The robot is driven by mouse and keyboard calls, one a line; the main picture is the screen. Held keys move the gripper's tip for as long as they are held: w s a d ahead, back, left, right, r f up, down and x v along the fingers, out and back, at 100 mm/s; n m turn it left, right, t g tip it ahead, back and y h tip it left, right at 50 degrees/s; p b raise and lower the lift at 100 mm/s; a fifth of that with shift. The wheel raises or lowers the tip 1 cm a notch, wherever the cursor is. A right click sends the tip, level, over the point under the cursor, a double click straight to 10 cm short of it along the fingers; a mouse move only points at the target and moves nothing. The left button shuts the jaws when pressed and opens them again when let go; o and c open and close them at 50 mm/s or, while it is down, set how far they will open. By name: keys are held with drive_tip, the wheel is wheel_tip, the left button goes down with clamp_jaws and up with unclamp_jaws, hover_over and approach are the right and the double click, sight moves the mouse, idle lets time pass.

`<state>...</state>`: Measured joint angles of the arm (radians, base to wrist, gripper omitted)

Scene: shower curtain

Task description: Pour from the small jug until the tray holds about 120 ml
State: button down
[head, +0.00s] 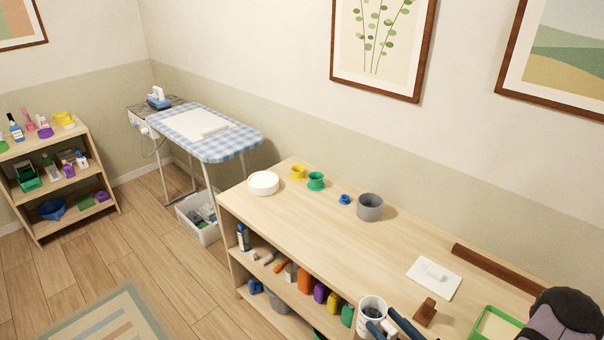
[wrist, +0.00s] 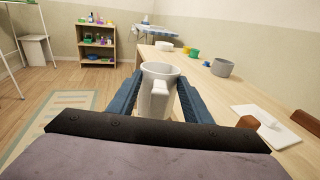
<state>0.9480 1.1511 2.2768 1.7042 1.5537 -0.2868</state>
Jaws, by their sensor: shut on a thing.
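The small jug (head: 372,304) is white with a pale handle; it also shows in the wrist view (wrist: 160,70). My gripper (head: 382,321) is shut on the jug's handle, its two blue fingers on either side of it in the wrist view (wrist: 160,97). The jug looks about upright, at the front edge of the wooden counter. Its inside looks grey in the head view; I cannot tell the liquid level. A green-rimmed tray (head: 478,319) with a pale inside lies at the lower right of the head view, apart from the jug and partly hidden by my arm.
On the counter (head: 320,232) are a brown block (head: 425,312), a white board (head: 434,287), a grey pot (head: 370,207), and small blue, green and yellow pots with a white round dish (head: 263,183). A dark brown bar (head: 490,267) lies along the wall. The counter's middle is clear.

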drive_tip(key=shift+r, duration=0.1)
wheel_tip(320, 180, up, 14)
drive_tip(key=a+m+h+p, duration=0.1)
drive_tip(key=m+h+p, duration=0.1)
drive_tip(key=p, duration=1.2)
drive_tip(key=s+d+f+m+t+h+b, duration=0.1)
drive_tip(key=d+f+h+b, duration=0.3)
drive_tip(key=d, duration=0.7)
drive_tip(key=s+d+f+m+t+h+b, duration=0.1)
drive_tip(key=d+b, duration=0.5)
drive_tip(key=d, duration=0.4)
drive_tip(key=s+d+y+b, duration=0.1)
drive_tip(key=s+d+b, duration=0.1)
drive_tip(key=s+d, duration=0.2)
drive_tip(key=s+d+n+y+b, duration=0.1)
drive_tip(key=s+d, duration=0.4)
drive_tip(key=d, duration=0.6)
drive_tip(key=shift+s+d+g+y+b, duration=0.2)
drive_tip(key=shift+g+y+b, duration=0.25)
drive_tip(key=shift+b, duration=0.45)
drive_tip(key=shift+w+f+g+p, duration=0.1)
drive_tip(key=shift+g+p, duration=0.25)
drive_tip(key=shift+p, duration=0.25)
drive_tip(key=shift+f+g+h+p, duration=0.25)
drive_tip(key=shift+f+g+p, duration=0.15)
drive_tip(key=shift+g+p, duration=0.3)
